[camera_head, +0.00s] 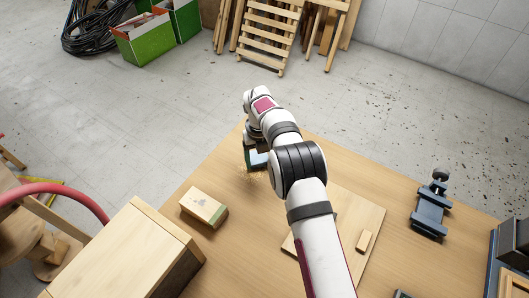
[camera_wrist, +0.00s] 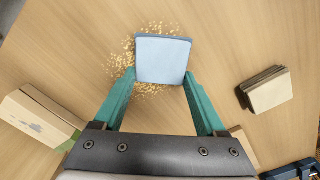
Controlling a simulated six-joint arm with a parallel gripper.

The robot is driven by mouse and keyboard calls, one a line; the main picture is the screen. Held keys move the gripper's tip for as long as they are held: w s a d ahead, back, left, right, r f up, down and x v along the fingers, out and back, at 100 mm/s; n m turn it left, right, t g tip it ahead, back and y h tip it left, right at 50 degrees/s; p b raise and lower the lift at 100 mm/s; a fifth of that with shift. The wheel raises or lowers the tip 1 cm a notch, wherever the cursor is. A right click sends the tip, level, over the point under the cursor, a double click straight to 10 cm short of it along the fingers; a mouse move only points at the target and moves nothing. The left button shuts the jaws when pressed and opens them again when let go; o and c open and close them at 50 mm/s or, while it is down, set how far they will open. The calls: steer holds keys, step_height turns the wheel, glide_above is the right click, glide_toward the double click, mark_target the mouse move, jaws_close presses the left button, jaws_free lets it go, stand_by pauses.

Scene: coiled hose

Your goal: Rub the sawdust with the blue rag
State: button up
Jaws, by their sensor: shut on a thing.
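The folded blue rag (camera_wrist: 163,60) is held between the teal fingers of my gripper (camera_wrist: 160,78) in the wrist view. The sawdust (camera_wrist: 124,62) lies scattered on the wooden table around and partly under the rag, mostly to its left, above and below. Whether the rag touches the table is hard to tell. In the head view my gripper (camera_head: 257,159) is near the table's far left edge, with a bit of the rag (camera_head: 259,157) showing and the sawdust (camera_head: 250,175) just below it. My arm hides part of the table there.
A cream-and-green box (camera_head: 204,207) stands left of the gripper. A large wooden box (camera_head: 125,250) is at the near left. A stack of sandpaper-like sheets (camera_wrist: 266,90) lies right of the rag. A board (camera_head: 365,215) and a blue vise (camera_head: 432,208) are to the right.

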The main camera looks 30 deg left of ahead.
mark_target(247, 187)
steer(key=shift+s+f, duration=0.1)
steer(key=shift+s, duration=4)
steer(key=shift+w, duration=3.85)
steer(key=w, duration=0.3)
steer(key=shift+w+f, duration=0.1)
steer(key=shift+w, duration=0.15)
steer(key=shift+w+d, duration=0.15)
steer(key=shift+d, duration=0.25)
steer(key=shift+s, duration=5.75)
steer(key=shift+w+r, duration=0.2)
steer(key=shift+w, duration=3.6)
steer(key=shift+w+f, duration=0.15)
steer(key=shift+w, duration=1.8)
